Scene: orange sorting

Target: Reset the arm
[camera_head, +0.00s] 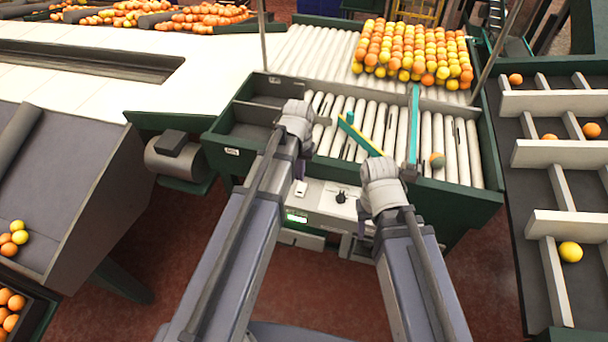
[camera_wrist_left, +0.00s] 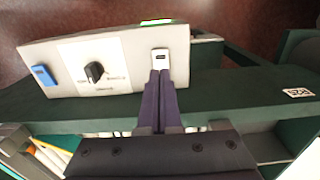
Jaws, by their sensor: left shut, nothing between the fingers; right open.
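My left arm reaches in from the left in the head view, and its gripper (camera_head: 300,118) is over the front edge of the roller table. In the left wrist view the two dark fingers (camera_wrist_left: 161,74) are together with nothing between them. Their tips appear just by a white switch (camera_wrist_left: 160,58) on a control panel (camera_wrist_left: 115,70); I cannot tell whether they touch it. My right gripper (camera_head: 380,175) is at the front edge of the roller table, right of the panel. It is open, with its fingertips largely hidden by the wrist.
The roller table (camera_head: 460,200) has a teal divider (camera_head: 413,125), a yellow-green bar (camera_head: 360,135) and one orange fruit (camera_head: 437,160). Many oranges (camera_head: 410,55) sit behind. A sorting rack (camera_head: 565,155) stands right and a dark chute (camera_head: 60,180) left. The panel has a black knob (camera_wrist_left: 95,72).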

